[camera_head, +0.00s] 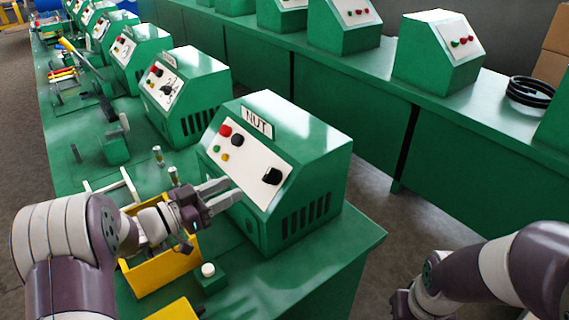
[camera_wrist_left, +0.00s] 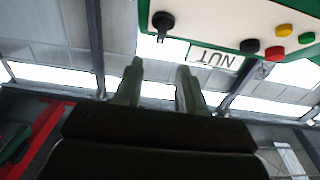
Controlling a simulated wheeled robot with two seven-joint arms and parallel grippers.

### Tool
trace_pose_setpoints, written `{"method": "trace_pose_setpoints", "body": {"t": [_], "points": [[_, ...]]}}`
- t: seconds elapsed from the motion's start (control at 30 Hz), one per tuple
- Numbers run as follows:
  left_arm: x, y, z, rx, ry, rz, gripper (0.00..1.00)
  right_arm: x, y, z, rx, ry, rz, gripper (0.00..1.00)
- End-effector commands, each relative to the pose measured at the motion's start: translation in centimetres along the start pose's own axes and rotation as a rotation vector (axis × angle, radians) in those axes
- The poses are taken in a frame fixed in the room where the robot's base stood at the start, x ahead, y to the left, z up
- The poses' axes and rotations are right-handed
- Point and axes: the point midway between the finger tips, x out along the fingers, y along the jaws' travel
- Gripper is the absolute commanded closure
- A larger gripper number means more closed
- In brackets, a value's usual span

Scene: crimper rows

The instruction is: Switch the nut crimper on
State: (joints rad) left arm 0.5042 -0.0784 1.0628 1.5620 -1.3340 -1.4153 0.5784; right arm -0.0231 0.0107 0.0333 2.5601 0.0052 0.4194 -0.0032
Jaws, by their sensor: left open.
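The nut crimper (camera_head: 300,150) is a green box with a sloped front and a NUT label (camera_head: 257,122). Its white panel (camera_head: 245,160) carries a black rotary knob (camera_head: 272,176) at the lower right and red, black, green and yellow buttons at the upper left. My left gripper (camera_head: 230,192) is open and empty, in front of the panel and a little left of the knob. In the left wrist view the panel appears upside down, with the knob (camera_wrist_left: 163,24) just beyond the open fingers (camera_wrist_left: 160,68), apart from them. My right gripper (camera_head: 402,302) shows only partly at the lower right.
A yellow bin (camera_head: 160,272) and a small green box with a white button (camera_head: 208,272) are below my left gripper. More green crimpers (camera_head: 185,90) line the bench behind. A second green bench (camera_head: 360,130) stands across the aisle, with black coils (camera_head: 530,92).

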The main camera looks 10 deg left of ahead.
Motion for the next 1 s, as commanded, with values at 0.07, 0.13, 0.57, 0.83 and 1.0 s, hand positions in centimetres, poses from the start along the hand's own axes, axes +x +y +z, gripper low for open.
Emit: {"method": "trace_pose_setpoints", "body": {"t": [0.07, 0.13, 0.57, 0.83, 1.0], "points": [[1.1, 0.1, -0.1, 0.001, -0.001, 0.004, 0.6, -0.2, 0.0, 0.0, 0.0, 0.0, 0.0, 1.0], [2.5, 0.1, -0.1, 0.0, -0.001, 0.005, 0.6, -0.3, 0.0, 0.0, 0.0, 0.0, 0.0, 1.0], [10.9, 0.0, -0.1, 0.003, -0.001, 0.0, 0.6, -1.1, 0.0, -0.1, 0.0, 0.0, 0.0, 1.0], [12.2, 0.0, 0.0, 0.002, -0.001, -0.002, 0.6, -1.1, 0.0, -0.1, 0.0, 0.0, 0.0, 1.0], [12.2, 0.0, 0.0, 0.002, -0.001, -0.003, 0.6, -1.1, 0.0, -0.1, 0.0, 0.0, 0.0, 1.0]]}}
